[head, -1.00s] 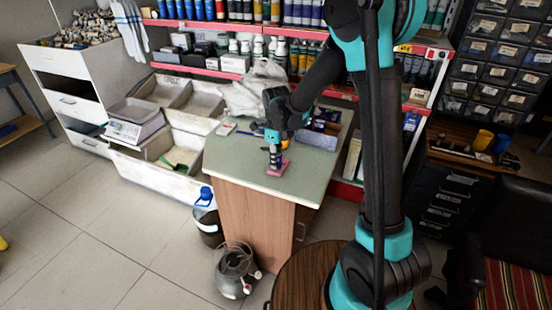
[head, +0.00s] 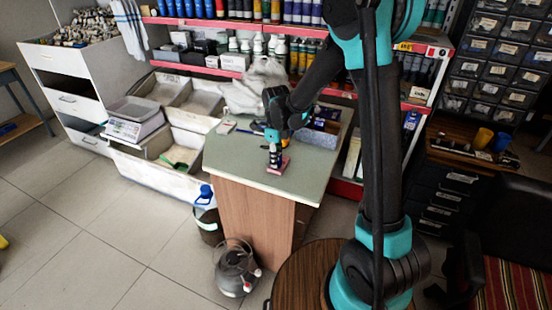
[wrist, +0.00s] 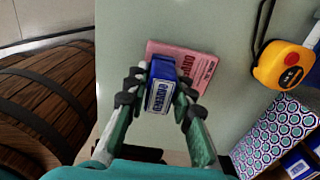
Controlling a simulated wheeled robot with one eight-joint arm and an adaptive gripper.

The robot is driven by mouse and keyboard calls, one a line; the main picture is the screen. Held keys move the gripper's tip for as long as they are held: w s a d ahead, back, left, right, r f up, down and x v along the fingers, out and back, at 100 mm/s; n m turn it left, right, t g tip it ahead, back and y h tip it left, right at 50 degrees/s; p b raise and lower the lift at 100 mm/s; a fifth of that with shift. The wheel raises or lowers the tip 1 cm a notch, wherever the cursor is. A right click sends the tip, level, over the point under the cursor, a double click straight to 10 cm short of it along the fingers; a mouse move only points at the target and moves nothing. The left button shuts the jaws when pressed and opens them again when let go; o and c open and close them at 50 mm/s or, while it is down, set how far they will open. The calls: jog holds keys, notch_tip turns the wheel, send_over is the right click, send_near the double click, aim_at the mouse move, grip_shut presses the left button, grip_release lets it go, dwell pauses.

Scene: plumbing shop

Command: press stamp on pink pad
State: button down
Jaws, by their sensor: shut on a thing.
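My gripper (wrist: 158,98) is shut on a blue stamp (wrist: 161,86) with a white label. The fingers sit on its left and right sides. The pink pad (wrist: 206,68) lies flat on the grey-green counter, and the stamp covers part of its left side in the wrist view. In the head view my gripper (head: 275,149) points down over the pink pad (head: 284,162) near the counter's front. I cannot tell whether the stamp's underside touches the pad.
A yellow tape measure (wrist: 283,65) and a patterned box (wrist: 272,130) lie right of the pad. A wooden barrel (wrist: 50,95) stands below the counter edge. The counter (head: 235,155) is clear left of the pad. White bags (head: 258,85) lie at the back.

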jog(key=shift+f, duration=0.35)
dwell(1.0)
jog(key=shift+r, duration=3)
